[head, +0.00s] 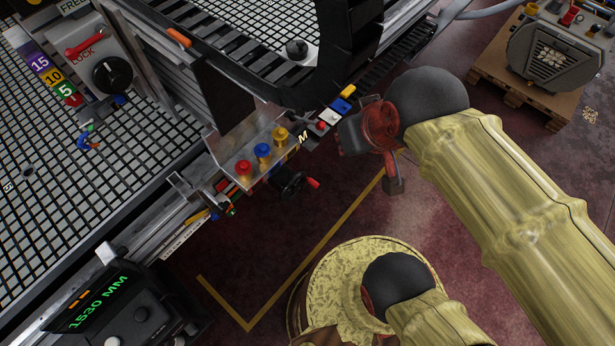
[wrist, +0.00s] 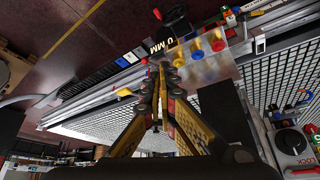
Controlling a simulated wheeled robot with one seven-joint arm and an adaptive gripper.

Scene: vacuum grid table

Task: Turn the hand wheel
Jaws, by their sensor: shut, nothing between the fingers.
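The hand wheel (head: 290,182) is a small black wheel with a red handle (head: 313,183). It sits on the front edge of the grid table, below the red, blue and yellow knobs.
Red, blue and yellow knobs (head: 263,150) stand on a clear bracket just above the wheel. A black cable chain (head: 350,50) runs along the rail. A display box (head: 115,300) reads 1530 MM at lower left. Floor below the wheel is free.

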